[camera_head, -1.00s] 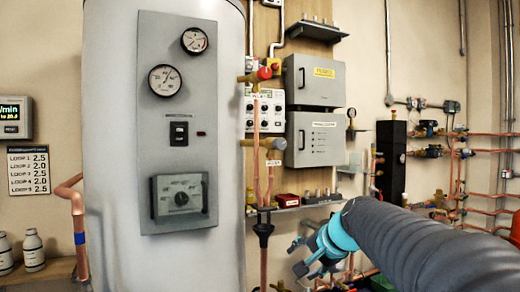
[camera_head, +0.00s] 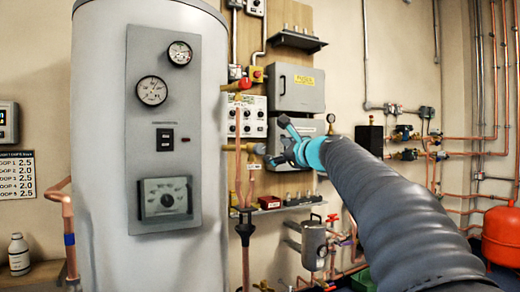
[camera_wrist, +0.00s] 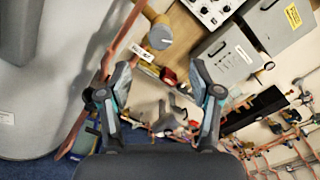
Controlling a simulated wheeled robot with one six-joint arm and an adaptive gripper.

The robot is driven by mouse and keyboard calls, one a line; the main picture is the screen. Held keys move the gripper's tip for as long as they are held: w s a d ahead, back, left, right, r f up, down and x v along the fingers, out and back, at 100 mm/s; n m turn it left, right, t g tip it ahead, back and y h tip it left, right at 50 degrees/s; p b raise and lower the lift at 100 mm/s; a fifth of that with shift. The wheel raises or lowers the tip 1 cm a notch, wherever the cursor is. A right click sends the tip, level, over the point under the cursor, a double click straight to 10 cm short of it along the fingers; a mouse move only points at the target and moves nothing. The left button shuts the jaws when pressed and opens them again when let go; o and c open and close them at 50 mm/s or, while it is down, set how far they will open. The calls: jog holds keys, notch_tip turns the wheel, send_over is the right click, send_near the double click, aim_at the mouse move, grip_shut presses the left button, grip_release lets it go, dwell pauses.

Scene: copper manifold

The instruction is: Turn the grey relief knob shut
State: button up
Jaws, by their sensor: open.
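The grey relief knob (camera_wrist: 160,37) shows in the wrist view as a round grey cap on a brass fitting (camera_wrist: 157,18), with a white tag beside it. It lies beyond and between my fingertips, apart from them. In the head view its brass fitting (camera_head: 250,148) sticks out from the copper pipe, and my gripper hides the knob. My gripper (camera_head: 280,141) is raised in front of the grey boxes. In the wrist view its two fingers (camera_wrist: 160,68) are spread wide with nothing between them.
A large grey tank (camera_head: 95,120) stands left of the pipe. Grey boxes (camera_head: 296,90) and a control panel are on the wall behind. A small shelf (camera_head: 285,207) and pipework lie below my arm.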

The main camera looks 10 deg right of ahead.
aim_at(261, 149)
jog(key=p+x, duration=0.3)
jog(key=x, duration=0.8)
jog(key=c, duration=1.2)
